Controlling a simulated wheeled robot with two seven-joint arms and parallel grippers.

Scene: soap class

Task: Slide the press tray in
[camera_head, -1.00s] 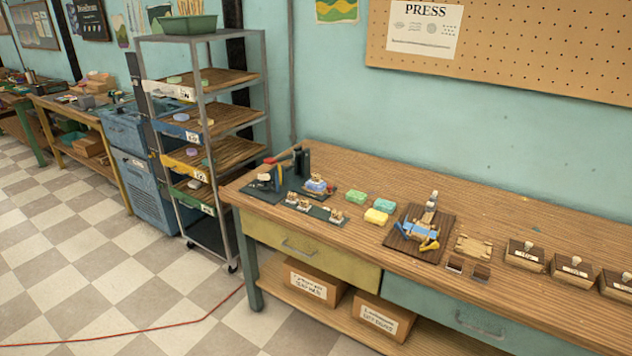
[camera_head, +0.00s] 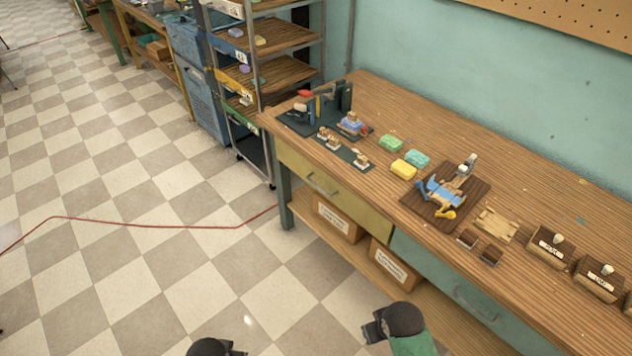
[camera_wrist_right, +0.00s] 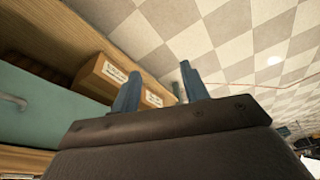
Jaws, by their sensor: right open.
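A small press (camera_head: 318,104) with a red-tipped lever and dark uprights stands on a dark base at the bench's left end. A small blue tray-like piece (camera_head: 353,123) with a tan block on it sits to its right; I cannot tell for sure that this is the press tray. My right gripper (camera_head: 373,327) is low in front of the bench, well away from both. In the right wrist view its two fingers (camera_wrist_right: 160,84) stand apart with nothing between them. My left gripper (camera_head: 228,350) barely shows at the bottom edge; its fingers are unclear.
The wooden bench (camera_head: 560,173) holds several soap bars (camera_head: 404,169), a dark board (camera_head: 412,201) with a blue fixture, and labelled wooden boxes (camera_head: 550,247). Drawers and cardboard boxes (camera_head: 338,218) are below. A shelf rack (camera_head: 262,100) stands left.

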